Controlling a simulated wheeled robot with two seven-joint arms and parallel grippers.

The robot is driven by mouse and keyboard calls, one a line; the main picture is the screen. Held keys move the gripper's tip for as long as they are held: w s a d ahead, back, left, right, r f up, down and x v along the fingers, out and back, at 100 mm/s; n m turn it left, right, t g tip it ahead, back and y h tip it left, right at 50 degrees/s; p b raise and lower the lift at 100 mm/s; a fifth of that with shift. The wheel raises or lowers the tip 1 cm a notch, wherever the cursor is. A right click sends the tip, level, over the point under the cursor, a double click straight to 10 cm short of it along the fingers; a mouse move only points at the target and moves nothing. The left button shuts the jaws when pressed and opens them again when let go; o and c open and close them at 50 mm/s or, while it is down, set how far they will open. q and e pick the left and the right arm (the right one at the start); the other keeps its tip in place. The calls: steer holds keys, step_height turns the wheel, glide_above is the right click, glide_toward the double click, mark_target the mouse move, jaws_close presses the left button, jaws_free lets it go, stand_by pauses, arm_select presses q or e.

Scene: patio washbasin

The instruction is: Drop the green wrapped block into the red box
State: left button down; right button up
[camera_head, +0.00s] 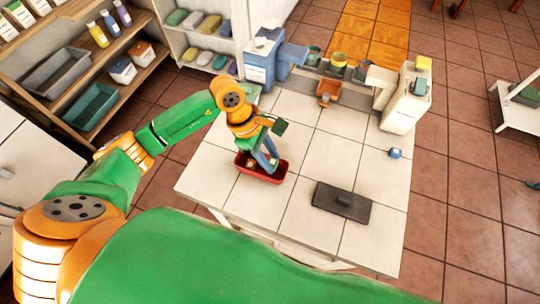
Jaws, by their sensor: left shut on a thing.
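The red box (262,178) is an open red tray near the left edge of the white tiled table. My left gripper (271,163) points down over the red box, with its blue fingers at or just above the box's opening. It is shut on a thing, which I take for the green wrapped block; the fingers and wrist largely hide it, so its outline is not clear. A small pale and red item (250,163) shows inside the box at its left end. My right gripper is not in view.
A dark slab (342,202) lies at the table's front. The table's middle is clear. Shelves (90,60) stand on the left.

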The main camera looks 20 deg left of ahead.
arm_select(q)
steer(key=shift+c, duration=2.3)
jaws_free()
steer(key=shift+a+r, duration=0.1)
steer(key=shift+r, duration=0.05)
steer(key=b+v, duration=0.1)
steer(key=v, duration=0.6)
steer(key=shift+b, duration=0.3)
steer(key=shift+s, duration=0.1)
